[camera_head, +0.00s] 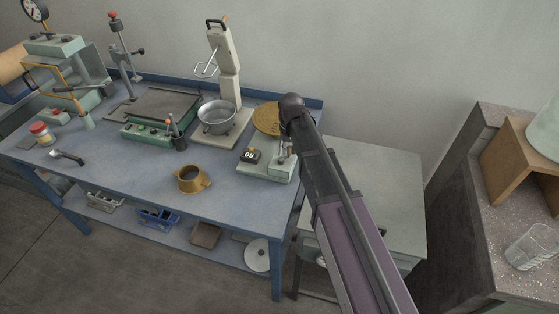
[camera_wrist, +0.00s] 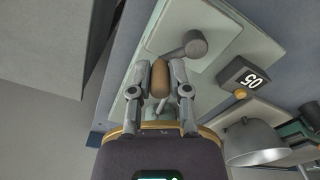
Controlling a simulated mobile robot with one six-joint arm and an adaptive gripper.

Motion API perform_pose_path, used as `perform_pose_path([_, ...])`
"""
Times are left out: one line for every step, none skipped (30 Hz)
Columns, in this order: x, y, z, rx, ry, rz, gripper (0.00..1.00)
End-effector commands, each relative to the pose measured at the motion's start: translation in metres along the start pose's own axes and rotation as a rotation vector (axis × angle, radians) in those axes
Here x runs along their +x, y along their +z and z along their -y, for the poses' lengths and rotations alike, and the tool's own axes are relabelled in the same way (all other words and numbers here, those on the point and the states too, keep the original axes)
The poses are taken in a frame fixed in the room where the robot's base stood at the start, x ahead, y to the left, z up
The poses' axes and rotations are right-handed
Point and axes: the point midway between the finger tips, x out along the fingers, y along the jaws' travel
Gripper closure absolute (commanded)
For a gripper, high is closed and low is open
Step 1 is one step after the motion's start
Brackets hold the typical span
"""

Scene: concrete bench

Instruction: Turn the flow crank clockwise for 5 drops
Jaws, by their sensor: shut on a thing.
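The flow crank's brown grip (camera_wrist: 159,78) sits between the two fingers of my gripper (camera_wrist: 160,72) in the wrist view. My gripper is shut on it. A pale green base plate (camera_wrist: 222,22) lies behind, with a short grey cylinder (camera_wrist: 194,44) on it. In the head view the counter (camera_head: 249,156) stands on the green base (camera_head: 262,171) at the bench's right end. My arm comes in from the right and hides much of the crank there.
A metal bowl (camera_head: 217,117) sits under a pale mixer (camera_head: 222,58) left of the counter. A brass jug (camera_head: 191,180) stands near the bench's front edge. A round brass-coloured disc (camera_head: 267,119) lies behind the base. A grey cabinet (camera_head: 372,190) stands at the right.

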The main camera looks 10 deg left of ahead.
Motion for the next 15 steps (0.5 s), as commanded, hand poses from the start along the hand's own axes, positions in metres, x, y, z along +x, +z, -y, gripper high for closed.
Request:
perform_pose_path([0.0,0.0,-0.001,0.0,0.002,0.001,1.0])
perform_pose_path([0.0,0.0,-0.001,0.0,0.002,0.001,1.0])
perform_pose_path([0.0,0.0,-0.001,0.0,0.002,0.001,1.0])
perform_pose_path([0.0,0.001,-0.001,0.0,0.002,0.001,1.0])
perform_pose_path([0.0,0.001,-0.001,0.001,0.002,0.001,1.0])
perform_pose_path([0.0,0.002,-0.001,0.001,0.002,0.001,1.0])
perform_pose_path([0.0,0.003,-0.002,0.001,0.002,0.001,1.0])
perform_pose_path([0.0,0.004,-0.002,0.001,0.002,0.001,1.0])
perform_pose_path([0.0,0.006,-0.002,0.001,0.002,0.001,1.0])
perform_pose_path([0.0,0.008,-0.002,0.001,0.002,0.001,1.0])
perform_pose_path([0.0,0.009,-0.002,0.001,0.002,0.001,1.0])
perform_pose_path([0.0,0.011,-0.003,0.001,0.002,0.001,1.0])
perform_pose_path([0.0,0.012,-0.003,0.001,0.002,0.001,1.0])
perform_pose_path([0.0,0.013,-0.003,0.001,0.002,0.001,1.0])
perform_pose_path([0.0,0.013,-0.003,0.001,0.002,0.001,1.0])
